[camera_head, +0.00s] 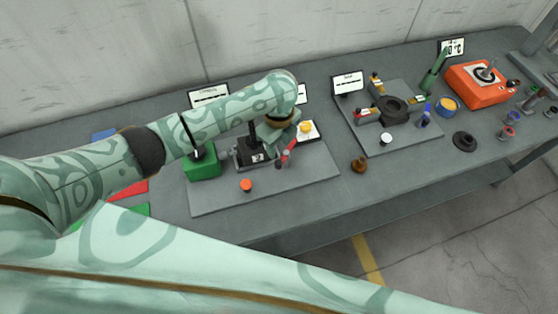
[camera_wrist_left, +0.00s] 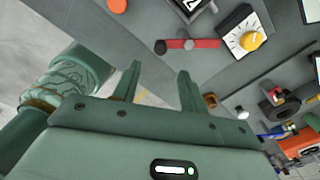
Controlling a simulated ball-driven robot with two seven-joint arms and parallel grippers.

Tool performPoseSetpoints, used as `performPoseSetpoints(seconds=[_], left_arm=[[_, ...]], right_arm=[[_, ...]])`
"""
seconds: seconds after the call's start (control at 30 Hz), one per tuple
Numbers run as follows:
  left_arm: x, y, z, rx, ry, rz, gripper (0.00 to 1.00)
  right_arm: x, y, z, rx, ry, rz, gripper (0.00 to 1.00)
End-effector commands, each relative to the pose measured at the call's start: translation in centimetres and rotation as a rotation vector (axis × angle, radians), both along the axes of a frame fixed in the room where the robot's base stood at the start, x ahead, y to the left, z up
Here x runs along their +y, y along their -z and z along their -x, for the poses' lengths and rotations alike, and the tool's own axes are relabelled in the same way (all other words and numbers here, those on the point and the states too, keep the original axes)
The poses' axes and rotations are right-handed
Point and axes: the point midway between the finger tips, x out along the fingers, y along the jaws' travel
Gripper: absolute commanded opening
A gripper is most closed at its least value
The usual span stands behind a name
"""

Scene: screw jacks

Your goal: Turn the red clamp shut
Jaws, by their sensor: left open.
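The red clamp handle (camera_head: 289,149) is on the grey board, to the right of a black block (camera_head: 255,154) marked 2. In the left wrist view the red handle (camera_wrist_left: 205,43) lies across the picture, with a grey pivot and a dark knob at its left end. My left gripper (camera_wrist_left: 158,72) is open and empty, and its two fingers point toward the handle with a gap between. In the head view my left forearm and hand (camera_head: 275,130) hang over the handle and partly cover the clamp area. My right gripper is not in view.
A green block (camera_head: 202,165) stands left of the black block. An orange button (camera_head: 246,185) is in front, and a yellow knob (camera_head: 306,127) on a white plate is behind right. A brown knob (camera_head: 359,165) stands right of the board. The board's front is mostly clear.

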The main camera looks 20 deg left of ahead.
Motion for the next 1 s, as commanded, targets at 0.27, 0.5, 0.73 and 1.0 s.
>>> performPoseSetpoints(seconds=[0.27,0.5,0.73,1.0], left_arm=[[0.0,6.5,0.1,0.000,-0.001,-0.001,0.43],[0.0,8.5,0.0,-0.001,0.000,0.000,0.43],[0.0,8.6,0.0,-0.001,0.000,0.000,0.43],[0.0,8.6,0.0,-0.001,0.000,0.000,0.00]], right_arm=[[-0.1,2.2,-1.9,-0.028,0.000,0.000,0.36],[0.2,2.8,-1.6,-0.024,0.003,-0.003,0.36],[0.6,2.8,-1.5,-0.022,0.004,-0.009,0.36],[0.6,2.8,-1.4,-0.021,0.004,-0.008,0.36]])
